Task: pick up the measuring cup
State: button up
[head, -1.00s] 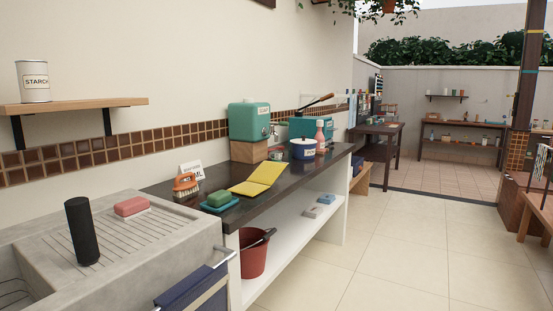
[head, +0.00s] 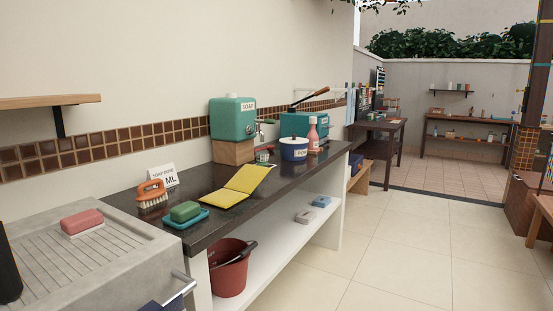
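A small cup-like object (head: 263,156) stands on the dark counter (head: 225,220) below the tap of a teal soap dispenser (head: 232,118). It is too small to tell for certain whether it is the measuring cup. The dispenser sits on a wooden block (head: 233,151), left of the small object. A white and blue pot (head: 294,148) stands close to its right. My gripper is not in view.
A yellow cloth (head: 238,188), green sponge on a blue dish (head: 186,213), orange brush (head: 152,194) and sign (head: 164,177) lie nearer. A concrete sink (head: 130,270) is front left. The tiled floor (head: 420,260) at right is clear.

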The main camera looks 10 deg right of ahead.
aim_at(262, 157)
jog(key=i+l+z, duration=0.15)
jog(key=i+l, duration=0.95)
jog(key=i, duration=0.25)
jog(key=i+l+z, duration=0.1)
jog(key=i, duration=0.3)
jog(key=i+l, duration=0.2)
jog(key=i, duration=0.25)
jog(key=i+j+z, duration=0.1)
jog(key=i+j, duration=0.4)
